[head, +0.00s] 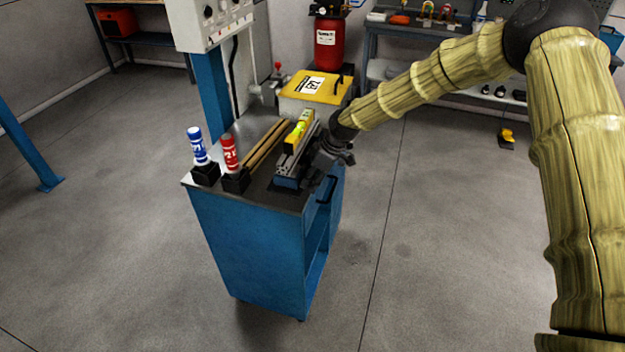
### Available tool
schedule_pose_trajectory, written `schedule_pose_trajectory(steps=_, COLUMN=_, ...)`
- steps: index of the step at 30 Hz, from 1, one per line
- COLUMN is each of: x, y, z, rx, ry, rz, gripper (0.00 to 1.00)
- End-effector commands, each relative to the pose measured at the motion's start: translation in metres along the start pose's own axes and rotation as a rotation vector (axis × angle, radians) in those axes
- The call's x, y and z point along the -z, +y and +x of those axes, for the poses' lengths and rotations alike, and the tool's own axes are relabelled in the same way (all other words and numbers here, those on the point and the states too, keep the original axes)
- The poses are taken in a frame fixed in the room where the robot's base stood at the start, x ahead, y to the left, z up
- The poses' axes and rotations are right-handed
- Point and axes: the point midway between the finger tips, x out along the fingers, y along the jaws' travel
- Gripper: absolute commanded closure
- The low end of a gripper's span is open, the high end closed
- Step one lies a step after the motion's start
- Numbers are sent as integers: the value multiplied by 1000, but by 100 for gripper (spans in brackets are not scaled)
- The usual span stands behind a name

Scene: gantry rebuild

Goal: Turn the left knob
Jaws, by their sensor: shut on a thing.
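My gripper (318,172) is at the right side of a grey rail-like fixture (295,155) on the blue cart's top (262,193). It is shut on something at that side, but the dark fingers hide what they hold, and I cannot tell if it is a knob. A yellow level (298,130) lies along the fixture's top. A white control panel (204,35) on a blue post carries small dark knobs, including a left one (208,12), at the top edge of the view. My gripper is well apart from these.
Blue (195,141) and red (229,150) markers stand in black holders at the cart's front left, beside wooden strips (264,146). A yellow-lidded box (314,87) and red tank (327,42) stand behind.

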Motion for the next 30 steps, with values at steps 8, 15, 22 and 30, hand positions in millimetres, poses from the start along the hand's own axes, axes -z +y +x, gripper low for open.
schedule_pose_trajectory(steps=8, x=0, y=2, z=-1, rx=65, ry=4, rz=27, gripper=88)
schedule_pose_trajectory(steps=15, x=0, y=2, z=-1, rx=65, ry=3, rz=26, gripper=88)
schedule_pose_trajectory(steps=22, x=0, y=1, z=-1, rx=66, ry=3, rz=26, gripper=42)
schedule_pose_trajectory(steps=30, x=0, y=1, z=-2, rx=66, ry=3, rz=27, gripper=42)
